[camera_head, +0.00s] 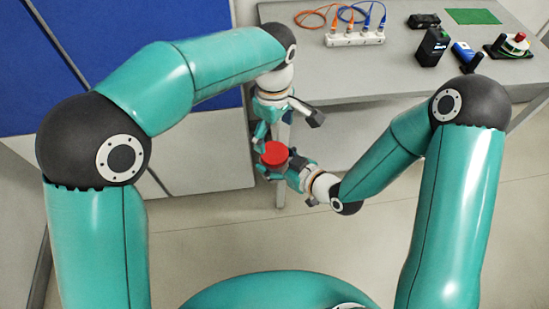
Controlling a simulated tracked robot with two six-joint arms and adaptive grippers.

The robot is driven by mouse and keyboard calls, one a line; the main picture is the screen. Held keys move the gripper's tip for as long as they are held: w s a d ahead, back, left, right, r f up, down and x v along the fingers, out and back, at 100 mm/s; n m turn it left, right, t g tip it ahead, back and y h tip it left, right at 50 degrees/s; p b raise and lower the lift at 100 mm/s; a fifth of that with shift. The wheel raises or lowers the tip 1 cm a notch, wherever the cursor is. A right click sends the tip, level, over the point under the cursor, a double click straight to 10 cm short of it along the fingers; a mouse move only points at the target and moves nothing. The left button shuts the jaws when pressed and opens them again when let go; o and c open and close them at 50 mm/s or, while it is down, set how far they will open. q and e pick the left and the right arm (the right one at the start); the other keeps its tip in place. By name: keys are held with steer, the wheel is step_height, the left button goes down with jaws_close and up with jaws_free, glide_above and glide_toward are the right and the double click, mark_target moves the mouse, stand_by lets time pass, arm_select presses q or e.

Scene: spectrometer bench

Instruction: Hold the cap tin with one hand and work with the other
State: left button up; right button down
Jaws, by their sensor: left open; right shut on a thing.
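The cap tin (274,153) shows as a small red round thing in front of the bench's front edge, off the table. My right gripper (272,169) comes from the right and is shut on it, holding it in the air. My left gripper (268,134) hangs just above and behind the tin, pointing down, and is open. Whether its fingers touch the tin is too small to tell. The tin's lower side is hidden by my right gripper.
The grey bench (370,75) holds a white block with orange and blue cables (354,38), a black box (432,46), a blue-and-white item (464,53), a spool with a red top (514,45) and a green mat (473,16). A blue panel (110,30) stands left. Floor below is clear.

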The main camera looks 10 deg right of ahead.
mark_target(274, 152)
arm_select(q)
step_height(274, 152, down, 7)
stand_by(0.4)
